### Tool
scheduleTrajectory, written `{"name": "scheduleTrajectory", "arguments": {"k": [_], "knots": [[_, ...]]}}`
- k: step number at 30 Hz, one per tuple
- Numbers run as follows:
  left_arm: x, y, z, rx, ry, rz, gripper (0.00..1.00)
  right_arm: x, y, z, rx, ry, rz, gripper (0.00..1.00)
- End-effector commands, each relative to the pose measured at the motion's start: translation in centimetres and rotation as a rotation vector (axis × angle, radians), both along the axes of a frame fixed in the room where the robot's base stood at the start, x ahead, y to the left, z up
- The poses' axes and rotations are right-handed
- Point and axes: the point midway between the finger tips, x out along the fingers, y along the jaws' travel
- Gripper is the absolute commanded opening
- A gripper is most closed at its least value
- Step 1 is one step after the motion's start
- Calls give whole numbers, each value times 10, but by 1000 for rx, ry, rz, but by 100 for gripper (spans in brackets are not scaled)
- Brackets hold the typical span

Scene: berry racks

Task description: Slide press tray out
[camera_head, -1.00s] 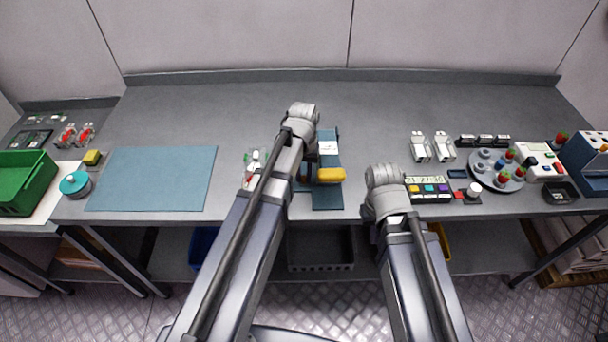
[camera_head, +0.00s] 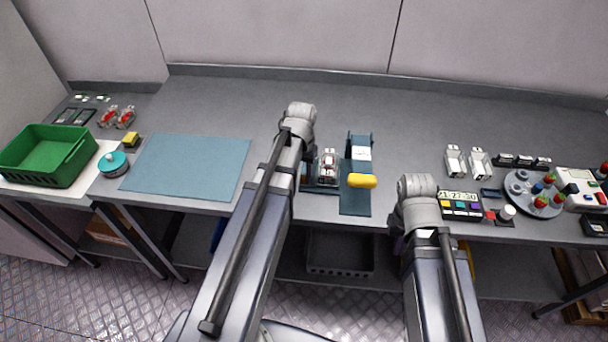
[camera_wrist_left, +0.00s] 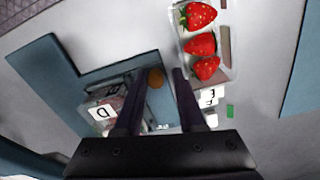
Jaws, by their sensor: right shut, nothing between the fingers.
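The press (camera_head: 358,148) stands at mid-table, a blue-grey frame with a yellow handle (camera_head: 362,180) at its front. Its blue-grey tray (camera_head: 326,188) lies left of the frame and carries a clear container (camera_head: 329,164) with red in it. The wrist view shows the tray (camera_wrist_left: 122,68), a labelled container (camera_wrist_left: 104,107) and an orange-brown knob (camera_wrist_left: 156,78). My left gripper (camera_wrist_left: 160,74) has its fingers apart, one on each side of the knob, with gaps visible. My arm hides part of the tray in the head view. My right gripper (camera_head: 398,240) is shut and empty near the front edge.
A clear punnet of strawberries (camera_wrist_left: 203,42) lies close beside my left gripper. A blue mat (camera_head: 190,165) lies left; a green crate (camera_head: 48,158) stands beyond. A colour-button panel (camera_head: 461,205) and a round tray (camera_head: 533,198) are right. The table behind the press is clear.

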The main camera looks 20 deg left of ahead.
Motion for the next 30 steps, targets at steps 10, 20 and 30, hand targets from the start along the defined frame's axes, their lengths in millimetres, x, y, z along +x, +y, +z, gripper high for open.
{"name": "scheduleTrajectory", "arguments": {"k": [10,20,30], "knots": [[0,-1,0,-2,0,-1,37,0,0,0,0,0,0,0],[0,-1,11,-3,0,-1,37,0,0,11,0,0,0,0],[0,-1,54,-2,0,0,37,0,0,54,0,0,0,0]]}}
